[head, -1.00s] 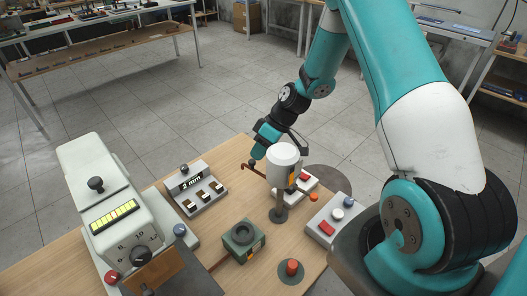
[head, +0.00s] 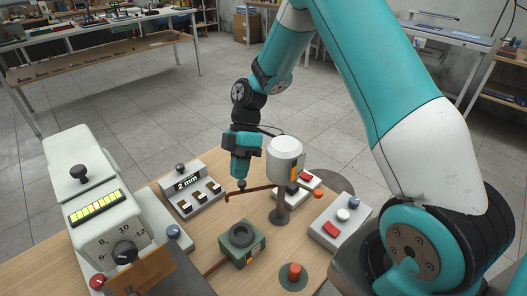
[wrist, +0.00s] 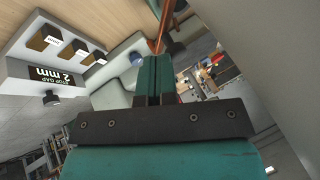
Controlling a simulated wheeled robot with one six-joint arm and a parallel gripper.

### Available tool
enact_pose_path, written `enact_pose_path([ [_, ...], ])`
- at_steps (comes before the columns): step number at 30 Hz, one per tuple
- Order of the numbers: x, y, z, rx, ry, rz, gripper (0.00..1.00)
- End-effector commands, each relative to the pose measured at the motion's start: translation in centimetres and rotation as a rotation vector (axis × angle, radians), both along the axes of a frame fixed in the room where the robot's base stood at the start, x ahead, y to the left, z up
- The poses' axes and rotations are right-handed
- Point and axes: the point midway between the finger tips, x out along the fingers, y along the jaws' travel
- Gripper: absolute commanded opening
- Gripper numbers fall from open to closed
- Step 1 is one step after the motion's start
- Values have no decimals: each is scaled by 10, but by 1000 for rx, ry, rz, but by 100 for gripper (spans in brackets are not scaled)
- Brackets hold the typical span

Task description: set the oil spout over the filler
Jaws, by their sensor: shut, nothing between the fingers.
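The oil spout (head: 256,189) is a thin brown arm reaching left from a white cylinder (head: 285,148) on a dark post. Its tip points left, behind the filler (head: 241,234), a dark green block with a round opening on top; the spout is not over that opening. My gripper (head: 241,187) is shut and empty, pointing down right at the spout's outer part; I cannot tell for sure whether it touches. In the wrist view my shut fingers (wrist: 157,62) show with the coppery spout (wrist: 159,30) just beyond their tips.
A grey block marked 2 mm (head: 187,184) stands left of my gripper. A pale machine with a dial (head: 124,252) stands at the left. A box with red and white buttons (head: 341,220) and a red knob (head: 294,271) are to the right and front.

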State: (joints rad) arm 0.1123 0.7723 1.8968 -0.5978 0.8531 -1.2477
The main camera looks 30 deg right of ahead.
Motion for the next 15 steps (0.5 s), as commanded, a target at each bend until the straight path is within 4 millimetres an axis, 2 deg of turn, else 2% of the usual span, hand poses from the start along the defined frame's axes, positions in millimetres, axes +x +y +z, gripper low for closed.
enact_pose_path([
  [6,-18,11,-4,-2,-1,201,0],
  [15,-40,17,-3,-1,-2,416,0],
])
